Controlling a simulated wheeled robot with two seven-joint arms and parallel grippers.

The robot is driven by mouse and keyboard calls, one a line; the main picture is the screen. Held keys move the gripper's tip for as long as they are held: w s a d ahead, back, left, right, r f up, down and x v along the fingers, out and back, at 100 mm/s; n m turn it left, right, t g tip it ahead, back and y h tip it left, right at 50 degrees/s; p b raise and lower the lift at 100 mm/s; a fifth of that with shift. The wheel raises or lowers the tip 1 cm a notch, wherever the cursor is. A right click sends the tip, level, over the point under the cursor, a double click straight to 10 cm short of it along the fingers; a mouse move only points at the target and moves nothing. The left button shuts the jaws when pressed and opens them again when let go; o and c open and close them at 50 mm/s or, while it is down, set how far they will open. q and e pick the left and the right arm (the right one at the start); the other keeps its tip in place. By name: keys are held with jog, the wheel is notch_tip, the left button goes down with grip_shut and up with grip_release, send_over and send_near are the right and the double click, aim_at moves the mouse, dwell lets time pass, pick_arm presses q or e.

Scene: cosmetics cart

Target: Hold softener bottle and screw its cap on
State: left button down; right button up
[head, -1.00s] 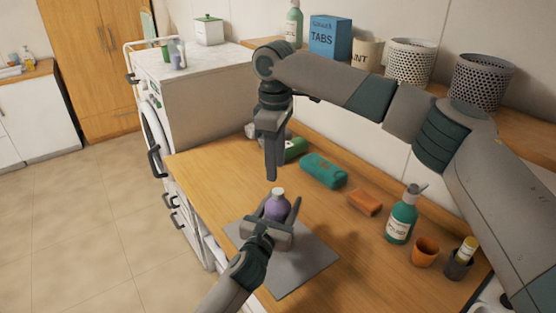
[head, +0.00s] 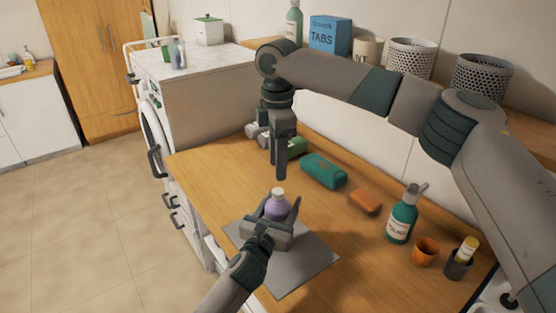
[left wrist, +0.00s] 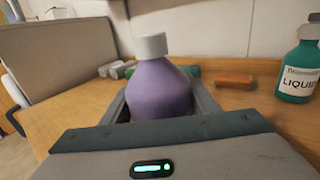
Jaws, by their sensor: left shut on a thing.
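The purple softener bottle (head: 277,209) stands upright above the grey mat (head: 304,264) on the wooden counter. A pale cap (head: 278,192) sits on top of its neck; how tightly it is seated cannot be told. In the left wrist view the bottle (left wrist: 158,90) and its cap (left wrist: 152,46) appear between my fingers. My left gripper (head: 279,212) is shut on the bottle's body from the near side. My right gripper (head: 281,177) points down just above the cap, apart from it. Its fingers are seen nearly edge-on, so their gap is unclear.
A white washing machine (head: 190,100) is at the left. Bare counter surrounds the mat.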

aim_at(278, 191)
jog(key=shift+f, duration=3.95)
jog(key=shift+c, duration=0.6)
grip_shut()
jog(key=m, duration=0.5)
jog(key=shift+o, duration=1)
grip_release()
